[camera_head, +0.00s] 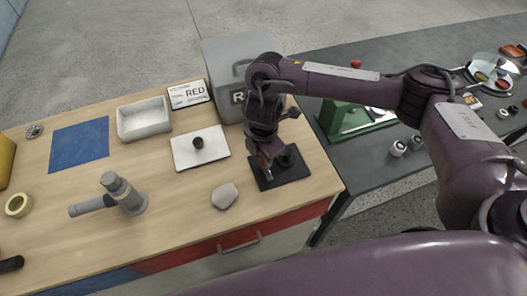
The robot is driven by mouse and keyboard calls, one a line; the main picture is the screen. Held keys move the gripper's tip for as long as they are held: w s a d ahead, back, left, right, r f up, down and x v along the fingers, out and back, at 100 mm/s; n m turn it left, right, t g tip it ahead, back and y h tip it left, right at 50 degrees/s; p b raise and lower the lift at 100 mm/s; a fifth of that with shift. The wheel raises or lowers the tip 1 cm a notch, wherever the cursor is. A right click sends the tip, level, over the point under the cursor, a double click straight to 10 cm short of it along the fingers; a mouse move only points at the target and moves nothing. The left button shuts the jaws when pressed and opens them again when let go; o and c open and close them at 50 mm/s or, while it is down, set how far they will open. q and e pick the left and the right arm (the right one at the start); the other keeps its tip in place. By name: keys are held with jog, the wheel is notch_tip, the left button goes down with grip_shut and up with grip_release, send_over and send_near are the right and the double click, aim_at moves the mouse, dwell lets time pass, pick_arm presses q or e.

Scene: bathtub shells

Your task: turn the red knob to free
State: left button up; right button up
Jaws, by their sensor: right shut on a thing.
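My right gripper (267,158) reaches down over a black base plate (268,182) near the right end of the wooden bench. It is shut on a small part above that plate, where a bit of red (262,161) shows between the fingers. This looks like the red knob, but the fingers hide most of it and its pointing direction cannot be read. A dark round part (288,157) stands on the same plate, just right of the fingers. My left gripper is not in view.
A grey box (225,77) stands behind my right gripper, near a "RED" sign (188,95).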

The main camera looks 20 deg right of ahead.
jog(key=shift+w+r, duration=0.1)
jog(key=shift+r, duration=0.05)
dwell(0.4)
jog(key=o, duration=1)
jog(key=shift+r+p, duration=0.5)
jog(key=shift+r, duration=3.35)
